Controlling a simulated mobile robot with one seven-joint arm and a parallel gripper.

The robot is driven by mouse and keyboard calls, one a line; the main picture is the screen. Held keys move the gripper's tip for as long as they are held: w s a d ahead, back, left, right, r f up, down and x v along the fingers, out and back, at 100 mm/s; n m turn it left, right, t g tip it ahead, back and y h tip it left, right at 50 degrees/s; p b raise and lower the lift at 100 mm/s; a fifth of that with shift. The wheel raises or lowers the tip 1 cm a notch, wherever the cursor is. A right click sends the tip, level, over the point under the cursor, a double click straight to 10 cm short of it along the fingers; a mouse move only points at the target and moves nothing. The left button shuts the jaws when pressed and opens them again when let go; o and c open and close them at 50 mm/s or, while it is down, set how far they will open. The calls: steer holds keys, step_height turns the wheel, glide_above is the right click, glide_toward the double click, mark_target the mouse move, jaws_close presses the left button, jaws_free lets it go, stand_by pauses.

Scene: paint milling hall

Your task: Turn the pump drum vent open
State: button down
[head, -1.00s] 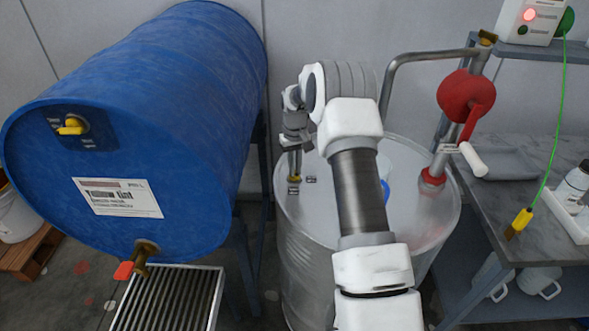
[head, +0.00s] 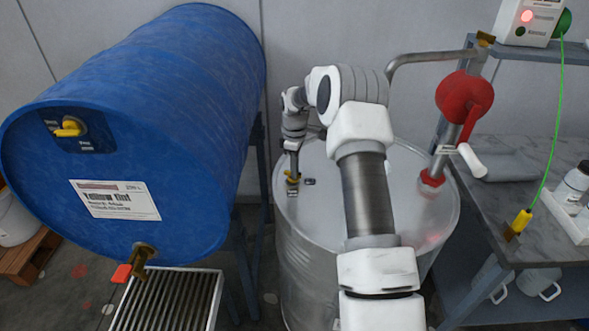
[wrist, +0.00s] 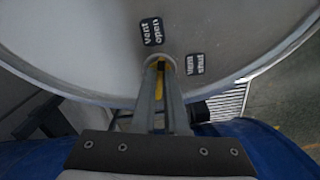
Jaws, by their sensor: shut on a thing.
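The pump drum (head: 350,230) is a silver metal drum with a red hand pump (head: 464,97) on its lid. Its yellow vent handle (head: 288,176) sits near the lid's left edge, partly hidden by my gripper (head: 292,172). In the wrist view the handle (wrist: 160,76) shows between the two fingers of my gripper (wrist: 161,88), which is shut on it. A "Vent open" label (wrist: 151,31) lies beyond the vent, and a "Vent shut" label (wrist: 195,64) lies to its right. I cannot tell exactly which label the handle points at.
A blue drum (head: 150,110) lies on a stand at left, with its own yellow valve (head: 69,128). A floor grate (head: 168,300) is below it. A grey bench (head: 545,225) with a white tray and bottles stands at right. The lid's middle is clear.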

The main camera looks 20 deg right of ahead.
steer(key=shift+n, duration=1.4)
steer(key=c, duration=0.9)
jaws_free()
steer(key=shift+c, duration=0.2)
steer(key=shift+w, duration=0.1)
step_height(320, 180, up, 18)
steer(key=shift+f+p, duration=0.25)
steer(key=shift+p, duration=0.15)
